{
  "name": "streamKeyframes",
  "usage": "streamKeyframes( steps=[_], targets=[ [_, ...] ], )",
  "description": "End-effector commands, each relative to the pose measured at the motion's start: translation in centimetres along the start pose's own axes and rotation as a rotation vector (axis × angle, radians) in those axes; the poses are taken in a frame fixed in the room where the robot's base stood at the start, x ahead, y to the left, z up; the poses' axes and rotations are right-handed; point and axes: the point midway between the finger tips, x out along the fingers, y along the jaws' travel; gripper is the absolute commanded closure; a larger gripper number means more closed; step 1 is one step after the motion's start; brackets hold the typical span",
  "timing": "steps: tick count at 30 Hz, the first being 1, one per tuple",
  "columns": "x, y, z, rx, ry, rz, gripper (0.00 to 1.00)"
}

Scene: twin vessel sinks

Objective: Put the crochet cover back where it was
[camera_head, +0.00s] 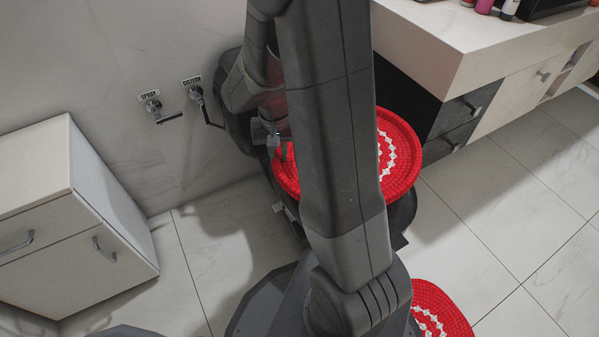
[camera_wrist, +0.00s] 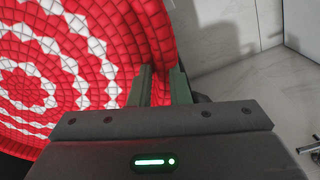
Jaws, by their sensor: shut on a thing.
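The crochet cover (camera_head: 403,150) is round and red with white rings. It is over a black toilet (camera_head: 402,213) in the head view, its middle hidden behind my arm. I cannot tell whether it rests on the toilet or is held just above it. My gripper (camera_head: 281,150) is at the cover's left edge. In the wrist view, the cover (camera_wrist: 60,75) fills the left side, and its rim lies between the fingers of my gripper (camera_wrist: 162,85), which is shut on it.
A second red and white crochet piece (camera_head: 440,308) lies low at the bottom, partly hidden by my body. A white cabinet (camera_head: 75,215) stands at left. A counter with drawers (camera_head: 480,60) is at right. Wall valves (camera_head: 152,107) stick out at left. Tiled floor (camera_head: 490,220) at right is clear.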

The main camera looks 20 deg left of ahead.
Motion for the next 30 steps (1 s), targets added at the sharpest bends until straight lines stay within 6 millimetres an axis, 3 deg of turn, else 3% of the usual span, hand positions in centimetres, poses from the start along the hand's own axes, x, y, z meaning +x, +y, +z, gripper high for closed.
streamKeyframes(
  steps=[1,3,11,18,29,30],
  targets=[
    [1.7,0.1,0.1,0.000,-0.005,0.002,1.00],
    [3.0,0.1,0.1,0.000,-0.004,0.002,1.00],
    [5.3,0.0,0.0,0.000,-0.002,0.001,1.00],
    [8.5,0.0,0.0,0.000,-0.003,0.002,1.00],
    [8.8,0.0,0.0,0.000,-0.002,0.001,1.00],
    [8.7,0.0,0.0,0.000,-0.001,0.001,0.80]
  ],
)
